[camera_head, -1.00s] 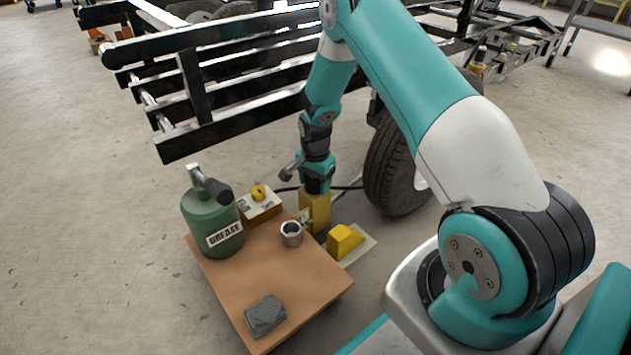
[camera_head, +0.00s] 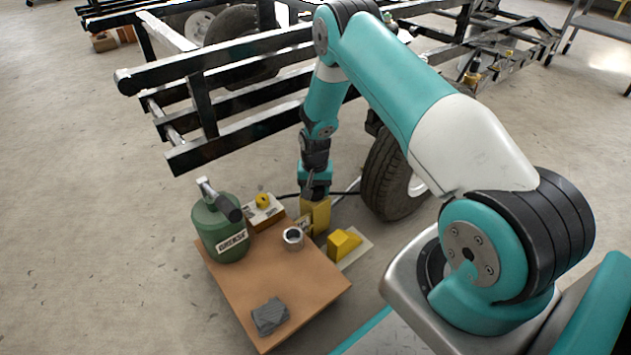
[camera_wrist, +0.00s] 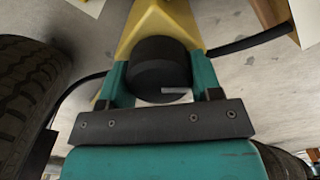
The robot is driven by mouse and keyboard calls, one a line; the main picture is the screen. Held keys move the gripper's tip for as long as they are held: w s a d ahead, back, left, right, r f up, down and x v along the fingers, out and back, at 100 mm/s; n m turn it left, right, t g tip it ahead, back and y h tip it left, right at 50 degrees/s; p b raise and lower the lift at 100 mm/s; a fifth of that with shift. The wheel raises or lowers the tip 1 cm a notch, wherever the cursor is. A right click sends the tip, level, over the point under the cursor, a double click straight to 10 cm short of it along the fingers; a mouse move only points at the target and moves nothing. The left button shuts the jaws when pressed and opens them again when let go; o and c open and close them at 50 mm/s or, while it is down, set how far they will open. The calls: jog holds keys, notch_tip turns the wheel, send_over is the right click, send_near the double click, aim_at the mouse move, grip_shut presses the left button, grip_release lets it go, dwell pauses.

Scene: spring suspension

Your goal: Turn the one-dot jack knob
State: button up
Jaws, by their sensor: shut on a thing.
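The yellow jack (camera_head: 316,214) stands on the floor beyond the board, near the truck wheel; its body also shows in the wrist view (camera_wrist: 162,18). A round black knob (camera_wrist: 155,60) sits on the jack, with a short pale line on its face pointing right. My gripper (camera_wrist: 160,76) is shut on this knob, one teal finger on each side.
A yellow wheel chock (camera_head: 341,243), the tire (camera_head: 392,180) and black frame rails (camera_head: 230,125) stand close by.

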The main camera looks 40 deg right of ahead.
jog(key=n+p, duration=0.1)
jog(key=n, duration=0.1)
jog(key=n+p, duration=0.1)
jog(key=shift+r+n, duration=0.2)
jog(key=shift+n, duration=0.2)
jog(key=n+p, duration=0.2)
jog(key=n, duration=0.1)
jog(key=shift+a+n, duration=0.1)
jog(key=shift+n, duration=0.2)
jog(key=n+p, duration=0.1)
jog(key=n, duration=0.2)
jog(key=shift+f+n+p, duration=0.1)
jog(key=shift+n+p, duration=0.3)
jog(key=n+p, duration=0.1)
jog(key=n, duration=0.3)
jog(key=shift+a, duration=0.1)
jog(key=n+p, duration=0.1)
jog(key=n, duration=0.5)
jog(key=shift+s+n+p, duration=0.1)
jog(key=shift+n+p, duration=0.2)
jog(key=shift+n, duration=0.1)
jog(key=n, duration=0.6)
jog(key=shift+s+a+p, duration=0.1)
jog(key=shift+p, duration=0.25)
jog(key=shift+f, duration=0.1)
